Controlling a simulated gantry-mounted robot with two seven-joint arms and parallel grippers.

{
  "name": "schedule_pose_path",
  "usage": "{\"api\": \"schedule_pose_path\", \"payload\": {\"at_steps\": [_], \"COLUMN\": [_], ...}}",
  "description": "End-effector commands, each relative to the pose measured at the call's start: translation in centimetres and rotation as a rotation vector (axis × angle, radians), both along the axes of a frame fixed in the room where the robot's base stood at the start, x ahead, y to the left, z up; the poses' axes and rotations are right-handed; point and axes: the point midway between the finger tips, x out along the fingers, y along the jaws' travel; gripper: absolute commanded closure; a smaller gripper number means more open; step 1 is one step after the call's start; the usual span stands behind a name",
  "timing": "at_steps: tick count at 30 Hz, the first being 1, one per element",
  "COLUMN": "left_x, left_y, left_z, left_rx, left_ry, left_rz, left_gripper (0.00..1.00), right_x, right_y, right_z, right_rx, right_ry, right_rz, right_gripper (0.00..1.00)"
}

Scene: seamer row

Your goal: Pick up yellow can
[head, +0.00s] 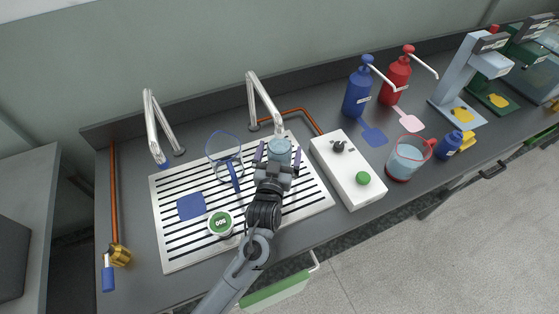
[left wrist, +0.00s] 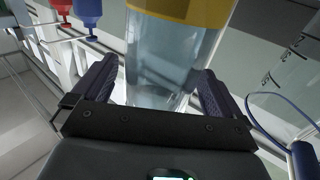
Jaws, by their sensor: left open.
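My left gripper (head: 279,156) is open over the striped drain plate, its two purple fingers on either side of a pale blue-grey can (head: 279,146). In the left wrist view a clear, bluish can (left wrist: 170,60) with a yellow band at the top of the picture stands between the open fingers (left wrist: 157,72). The yellow band is not visible in the head view, where the gripper hides the can's lower part. I cannot tell whether the fingers touch it. My right gripper is not in view.
A white control box (head: 345,170) stands close right. A red-rimmed jug (head: 405,158) and blue (head: 358,98) and red (head: 396,80) pump bottles stand further right.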

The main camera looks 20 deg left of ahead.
Motion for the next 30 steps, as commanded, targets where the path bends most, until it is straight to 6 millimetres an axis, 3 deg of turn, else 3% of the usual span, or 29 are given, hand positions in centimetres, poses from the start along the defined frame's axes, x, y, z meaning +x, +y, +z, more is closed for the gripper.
{"api": "schedule_pose_path", "payload": {"at_steps": [6,14,27,30], "left_x": [2.0,2.2,2.2,2.2], "left_y": [0.3,0.4,0.4,0.4], "left_z": [-0.1,0.0,0.0,0.2], "left_rx": [0.0,0.0,0.0,0.0], "left_ry": [0.0,0.001,0.001,-0.004], "left_rz": [-0.002,-0.002,-0.002,-0.002], "left_gripper": [0.0,0.0,0.66,0.77], "right_x": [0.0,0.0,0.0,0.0], "right_y": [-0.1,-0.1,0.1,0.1], "right_z": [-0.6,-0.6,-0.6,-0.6], "right_rx": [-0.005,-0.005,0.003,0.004], "right_ry": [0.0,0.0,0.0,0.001], "right_rz": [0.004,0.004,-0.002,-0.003], "right_gripper": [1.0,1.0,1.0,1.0]}}
